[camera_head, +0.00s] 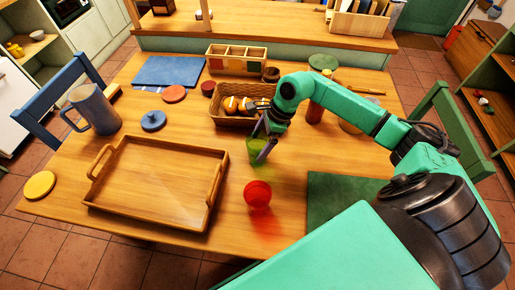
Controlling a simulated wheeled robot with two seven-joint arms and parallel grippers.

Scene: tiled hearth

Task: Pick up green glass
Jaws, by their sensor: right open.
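The green glass (254,155) is see-through and stands upright on the wooden table, near the middle, between the tray and the green mat. My right gripper (264,150) is at the glass, its fingers pointing down and apart. One dark finger shows in front of the glass's right side; the other is by its upper rim. I cannot tell whether the fingers touch the glass. My left gripper is not in view.
A wicker basket (232,119) of food stands just behind. A blue pitcher (96,108) stands at left. A green mat (335,190) lies at right.

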